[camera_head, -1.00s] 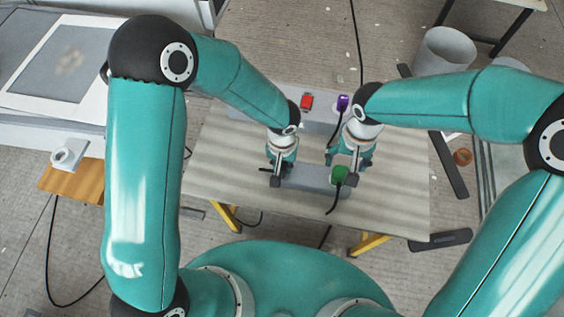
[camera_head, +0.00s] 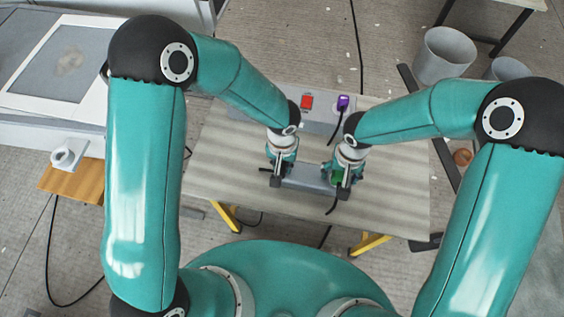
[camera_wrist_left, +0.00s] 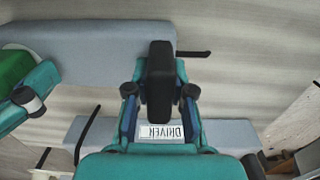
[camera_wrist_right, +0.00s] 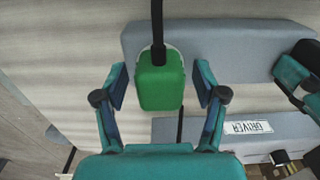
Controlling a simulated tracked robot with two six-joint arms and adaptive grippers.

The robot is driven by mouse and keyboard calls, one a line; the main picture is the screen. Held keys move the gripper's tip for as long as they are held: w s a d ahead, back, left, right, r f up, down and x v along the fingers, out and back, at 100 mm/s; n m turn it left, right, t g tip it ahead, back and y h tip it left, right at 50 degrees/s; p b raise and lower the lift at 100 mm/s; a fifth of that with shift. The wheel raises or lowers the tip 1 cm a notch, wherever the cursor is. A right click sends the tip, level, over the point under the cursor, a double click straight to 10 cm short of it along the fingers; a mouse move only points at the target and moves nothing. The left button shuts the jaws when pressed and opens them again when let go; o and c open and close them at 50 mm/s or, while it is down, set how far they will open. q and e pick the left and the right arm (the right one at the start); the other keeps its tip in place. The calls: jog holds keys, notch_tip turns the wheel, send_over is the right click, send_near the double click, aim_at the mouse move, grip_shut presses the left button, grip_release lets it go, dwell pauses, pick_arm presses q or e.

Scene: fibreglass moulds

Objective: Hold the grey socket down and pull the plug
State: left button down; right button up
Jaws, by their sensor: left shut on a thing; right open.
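The grey socket (camera_head: 305,178) is a long grey block lying on the table. My right gripper (camera_wrist_right: 160,85) is open, with one finger on each side of the plug and a gap to each. In the head view the right gripper (camera_head: 343,180) partly covers the plug.
Behind on the table (camera_head: 230,165) is a grey strip (camera_head: 322,116) with a red switch (camera_head: 307,103) and a purple plug (camera_head: 343,102) on a black cable. It carries a label reading DRIVER (camera_wrist_right: 248,127). The table's front left is clear.

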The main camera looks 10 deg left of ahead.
dwell(0.8)
grip_shut()
jog(key=shift+r, duration=0.2)
jog(key=shift+r, duration=2.85)
jog(key=shift+r, duration=2.5)
